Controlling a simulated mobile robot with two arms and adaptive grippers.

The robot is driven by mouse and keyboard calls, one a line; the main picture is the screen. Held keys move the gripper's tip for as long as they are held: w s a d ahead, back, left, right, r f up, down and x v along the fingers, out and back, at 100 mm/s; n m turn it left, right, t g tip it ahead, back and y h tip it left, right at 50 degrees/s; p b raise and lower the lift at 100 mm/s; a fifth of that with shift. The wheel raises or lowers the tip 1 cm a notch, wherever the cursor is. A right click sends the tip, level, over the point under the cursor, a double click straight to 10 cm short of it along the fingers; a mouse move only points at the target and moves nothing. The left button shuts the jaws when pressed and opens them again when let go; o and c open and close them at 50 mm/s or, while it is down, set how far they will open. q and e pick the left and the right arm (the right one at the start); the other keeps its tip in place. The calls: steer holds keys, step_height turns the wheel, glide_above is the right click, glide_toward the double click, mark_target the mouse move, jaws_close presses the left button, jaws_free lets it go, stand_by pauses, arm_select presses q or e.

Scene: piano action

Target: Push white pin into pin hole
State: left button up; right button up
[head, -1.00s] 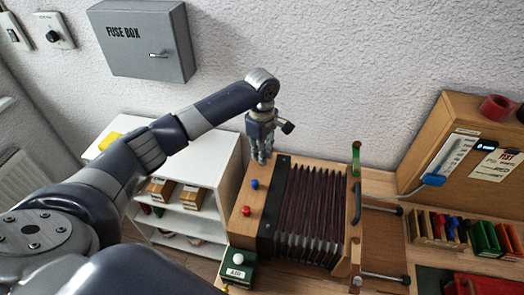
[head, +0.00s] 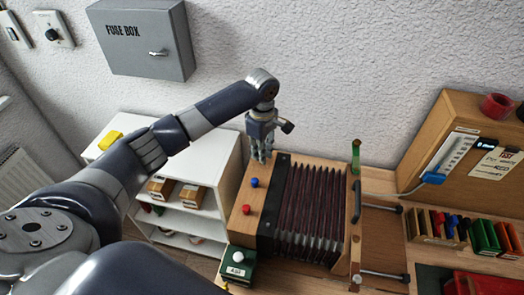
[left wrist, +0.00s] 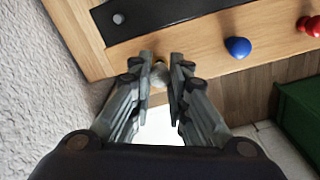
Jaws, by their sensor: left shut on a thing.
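My left gripper (head: 262,157) points down at the far left corner of the wooden bellows box (head: 228,222). In the left wrist view its fingers (left wrist: 161,58) are close together on a small pale thing, the white pin (left wrist: 159,73), mostly hidden between them. The fingertips are over the box's wooden top edge. A blue pin (head: 254,183) and a red pin (head: 246,210) stand in a row on the same wooden strip; both also show in the left wrist view, blue (left wrist: 237,47) and red (left wrist: 311,26). The pin hole is hidden beneath the fingers. My right gripper is not in view.
Dark pleated bellows (head: 305,210) lie right of the strip. A green box with a white knob (head: 237,265) stands in front. A white shelf (head: 225,180) is at the left, the wall close behind. Colored blocks (head: 440,225) stand at the right.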

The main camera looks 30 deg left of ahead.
arm_select(q)
steer(key=shift+f, duration=0.4)
stand_by(0.3)
steer(key=o, duration=1.1)
steer(key=shift+r, duration=3.75)
steer(key=shift+f, duration=0.1)
